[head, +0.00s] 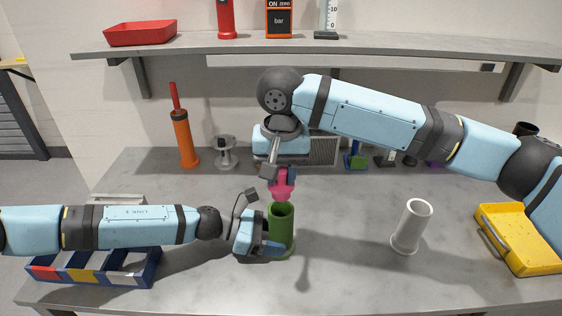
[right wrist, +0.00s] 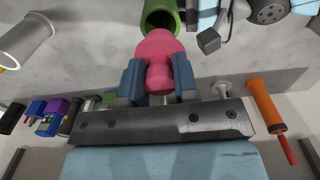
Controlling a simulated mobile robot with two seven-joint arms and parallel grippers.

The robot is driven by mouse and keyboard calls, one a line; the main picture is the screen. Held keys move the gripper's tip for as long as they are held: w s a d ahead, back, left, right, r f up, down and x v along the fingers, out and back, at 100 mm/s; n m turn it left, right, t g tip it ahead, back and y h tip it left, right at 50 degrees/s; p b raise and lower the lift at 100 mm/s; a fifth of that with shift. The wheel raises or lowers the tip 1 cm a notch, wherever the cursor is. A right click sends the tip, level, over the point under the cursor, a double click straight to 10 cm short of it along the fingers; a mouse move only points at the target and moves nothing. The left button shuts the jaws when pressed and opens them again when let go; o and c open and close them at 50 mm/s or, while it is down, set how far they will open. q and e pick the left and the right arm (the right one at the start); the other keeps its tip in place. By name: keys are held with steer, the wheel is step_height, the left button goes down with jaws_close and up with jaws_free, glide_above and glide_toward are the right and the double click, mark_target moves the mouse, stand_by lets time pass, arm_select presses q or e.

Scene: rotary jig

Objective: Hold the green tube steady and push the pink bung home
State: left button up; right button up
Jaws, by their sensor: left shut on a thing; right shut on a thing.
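The green tube (head: 281,228) stands upright on the grey bench, its open mouth facing up. My left gripper (head: 268,248) is shut on the tube low down, from the left side. The pink bung (head: 281,186) is above the tube's mouth, held by my right gripper (head: 279,177), which points down. Whether the bung touches the rim is hard to tell.
A white tube (head: 411,226) stands to the right on the bench. A yellow tray (head: 497,212) lies at the right edge, and a blue divided bin (head: 140,275) at the left front. An orange pump (head: 184,140) stands behind. The bench between green and white tubes is clear.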

mark_target(281, 198)
steer(key=shift+f, duration=1.15)
steer(key=shift+f, duration=2.1)
stand_by(0.6)
steer(key=o, duration=1)
steer(key=shift+r, duration=0.1)
step_height(281, 198, up, 12)
steer(key=shift+f, duration=0.1)
arm_select(q)
steer(key=o, duration=0.8)
